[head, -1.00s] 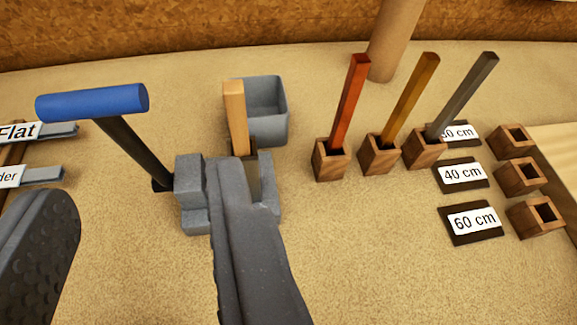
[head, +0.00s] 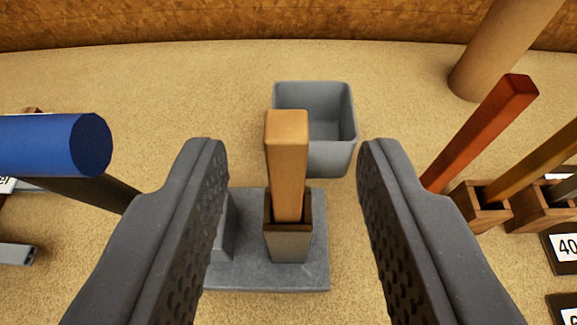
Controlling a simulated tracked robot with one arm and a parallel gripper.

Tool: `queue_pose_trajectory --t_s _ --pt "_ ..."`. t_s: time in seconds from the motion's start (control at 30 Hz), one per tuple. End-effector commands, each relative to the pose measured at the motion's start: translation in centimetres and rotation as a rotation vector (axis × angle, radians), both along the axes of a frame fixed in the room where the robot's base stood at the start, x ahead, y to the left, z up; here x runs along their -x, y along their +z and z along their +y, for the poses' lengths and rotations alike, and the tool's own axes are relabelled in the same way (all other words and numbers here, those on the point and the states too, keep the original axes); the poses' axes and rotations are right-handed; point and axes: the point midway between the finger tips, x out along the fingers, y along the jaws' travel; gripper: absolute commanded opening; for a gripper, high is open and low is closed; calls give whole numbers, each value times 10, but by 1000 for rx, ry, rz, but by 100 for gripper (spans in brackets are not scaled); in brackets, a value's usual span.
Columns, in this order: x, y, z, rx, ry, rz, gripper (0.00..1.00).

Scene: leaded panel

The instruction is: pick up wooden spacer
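The wooden spacer (head: 287,165) is a light wood block standing upright in a small dark-rimmed holder (head: 288,240) on a grey base plate (head: 310,277). My gripper (head: 287,160) is open, with one dark textured finger on each side of the spacer. Clear gaps show between the spacer and both fingers, and neither touches it. The left finger hides part of the grey base.
A grey open bin (head: 340,150) stands just behind the spacer. A blue-handled tool (head: 55,145) is close by the left finger. A red bar (head: 485,130) and a yellow bar (head: 540,160) stand in wooden holders at right, near a tan post (head: 500,50).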

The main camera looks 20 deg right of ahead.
Motion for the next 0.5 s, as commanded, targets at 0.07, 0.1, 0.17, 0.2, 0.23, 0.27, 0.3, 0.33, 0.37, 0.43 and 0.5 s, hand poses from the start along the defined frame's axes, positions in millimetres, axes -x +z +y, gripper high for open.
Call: queue_pose_trajectory --t_s 0.07,0.1,0.17,0.2,0.23,0.27,0.3,0.33,0.37,0.43,0.5 --pt "-2 -1 -1 0 0 0 37" --pt "-3 -2 -1 0 0 0 37" --pt "-5 -3 -2 0 0 1 37" --pt "-7 -5 -2 0 -1 1 37" --pt "-10 -7 -3 -1 -1 2 37" --pt "-12 -9 -4 -1 -2 3 37" --pt "-16 -12 -5 -1 -3 4 37" --pt "-20 -15 -6 0 -3 5 37" --pt "-23 -17 -7 0 -2 5 37" --pt "-32 -19 -9 -1 -1 3 37" --pt "-39 -21 -11 0 -1 1 37"
